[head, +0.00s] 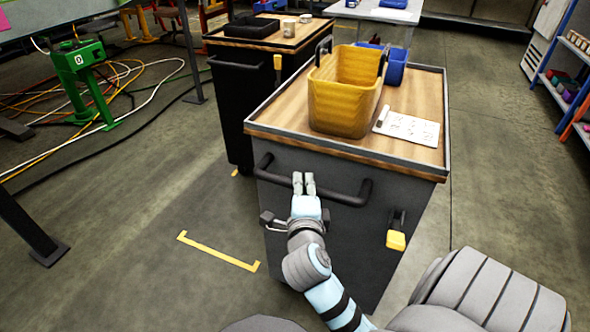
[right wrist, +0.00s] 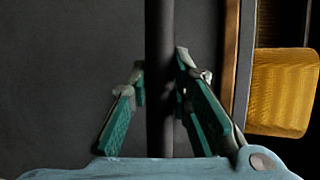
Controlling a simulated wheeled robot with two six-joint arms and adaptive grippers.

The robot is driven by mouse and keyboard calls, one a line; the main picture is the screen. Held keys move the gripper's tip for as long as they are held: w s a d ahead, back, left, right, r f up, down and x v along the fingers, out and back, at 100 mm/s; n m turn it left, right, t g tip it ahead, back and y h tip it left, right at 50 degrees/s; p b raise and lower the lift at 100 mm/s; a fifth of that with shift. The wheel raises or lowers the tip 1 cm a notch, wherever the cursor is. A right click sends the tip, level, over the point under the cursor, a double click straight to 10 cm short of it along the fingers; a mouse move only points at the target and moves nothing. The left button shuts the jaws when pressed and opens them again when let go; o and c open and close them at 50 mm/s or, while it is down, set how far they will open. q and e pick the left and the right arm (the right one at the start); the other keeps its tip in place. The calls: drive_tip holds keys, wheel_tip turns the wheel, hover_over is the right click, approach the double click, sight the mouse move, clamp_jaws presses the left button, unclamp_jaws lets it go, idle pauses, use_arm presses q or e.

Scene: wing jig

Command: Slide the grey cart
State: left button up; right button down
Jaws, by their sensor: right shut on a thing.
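The grey cart (head: 330,225) stands in the middle of the head view, with a wooden top and a dark bar handle (head: 345,198) across its near side. My right gripper (head: 304,183) is at the handle, left of its middle, and is shut on it. In the right wrist view the handle (right wrist: 160,60) runs upright between the two green-padded fingers (right wrist: 162,95) of my right gripper. My left gripper is not in the head view.
On the cart top are a yellow bin (head: 342,100), a blue bin (head: 396,70) and a white sheet (head: 408,127). A second dark cart (head: 232,95) stands close behind left. A yellow floor mark (head: 218,252) lies left of the cart. Cables (head: 130,75) lie farther left.

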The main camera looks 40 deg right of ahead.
drive_tip(key=shift+s+a, duration=0.1)
idle(0.3)
drive_tip(key=c, duration=1.4)
unclamp_jaws()
drive_tip(key=shift+c, duration=0.2)
